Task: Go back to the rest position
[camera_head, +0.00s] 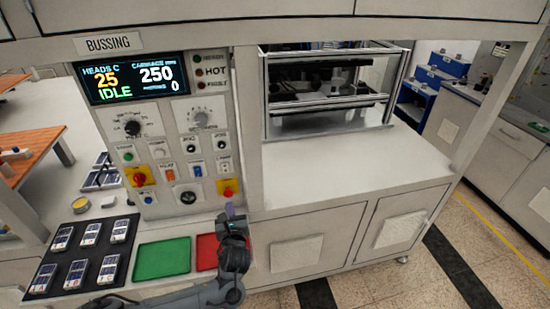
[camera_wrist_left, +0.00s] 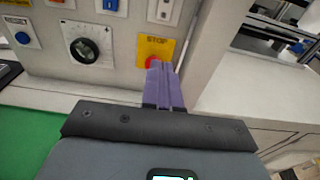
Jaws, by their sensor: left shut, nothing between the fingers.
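My left gripper (camera_head: 230,212) is shut and empty, with purple fingers. In the head view it stands in front of the lower right of the control panel, above the red tray (camera_head: 207,252). In the left wrist view its fingers (camera_wrist_left: 163,82) point at the red stop button (camera_wrist_left: 153,61) on its yellow plate and hide part of it. I cannot tell whether the fingertips touch the button. In the head view the stop button (camera_head: 228,191) shows just above the fingertips. My right gripper is not in view.
The panel display (camera_head: 135,80) reads IDLE, 25 and 250. A green tray (camera_head: 163,259) lies left of the red one. A black mat (camera_head: 60,268) bears several small modules. The white worktop (camera_head: 345,165) at the right is clear in front of a framed machine (camera_head: 330,88).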

